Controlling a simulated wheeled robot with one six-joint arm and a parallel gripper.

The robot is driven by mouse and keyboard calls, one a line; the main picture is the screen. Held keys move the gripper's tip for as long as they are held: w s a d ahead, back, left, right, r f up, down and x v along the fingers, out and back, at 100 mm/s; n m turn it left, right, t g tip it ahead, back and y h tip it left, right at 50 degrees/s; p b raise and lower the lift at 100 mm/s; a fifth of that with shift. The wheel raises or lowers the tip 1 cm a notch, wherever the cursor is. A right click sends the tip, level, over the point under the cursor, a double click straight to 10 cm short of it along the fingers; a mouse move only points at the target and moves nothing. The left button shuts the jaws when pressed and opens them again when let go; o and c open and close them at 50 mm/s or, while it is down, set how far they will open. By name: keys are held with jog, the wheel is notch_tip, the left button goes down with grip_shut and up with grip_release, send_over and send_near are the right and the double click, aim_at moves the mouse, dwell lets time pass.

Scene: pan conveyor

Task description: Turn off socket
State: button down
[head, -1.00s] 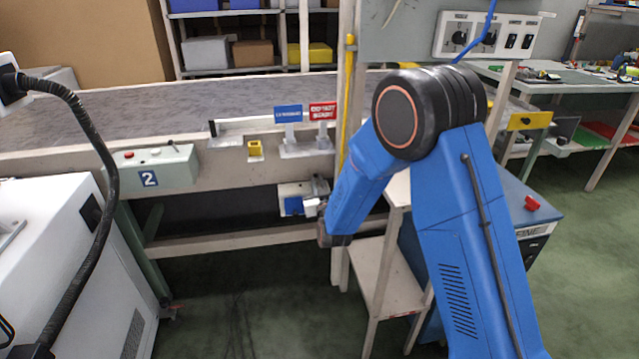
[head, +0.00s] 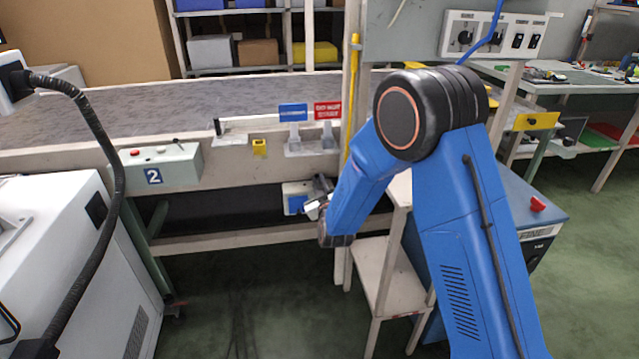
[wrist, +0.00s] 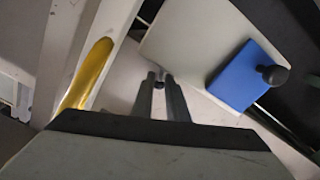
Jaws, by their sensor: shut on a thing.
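A pale box with a blue plate (head: 296,205) is mounted low on the conveyor's side in the head view, beside my wrist. In the wrist view the box's pale face (wrist: 185,40) and its blue plate (wrist: 240,78) with a round black knob (wrist: 272,75) are right of my fingers. My gripper (wrist: 159,84) is shut on a small dark part between its fingertips, left of the blue plate. My fingers hide most of that part. A white panel with sockets and switches (head: 493,34) is at the upper right in the head view, apart from my gripper.
A yellow upright bar (head: 352,95) stands near my arm and shows close left in the wrist view (wrist: 90,75). A grey control box marked 2 (head: 160,165) is on the conveyor (head: 110,117). A small shelf stand (head: 370,270) is below my forearm.

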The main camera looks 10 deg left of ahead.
jog(key=c, duration=2)
grip_release()
jog(key=shift+s, duration=0.1)
jog(key=v, duration=1.7)
jog(key=shift+s, duration=0.2)
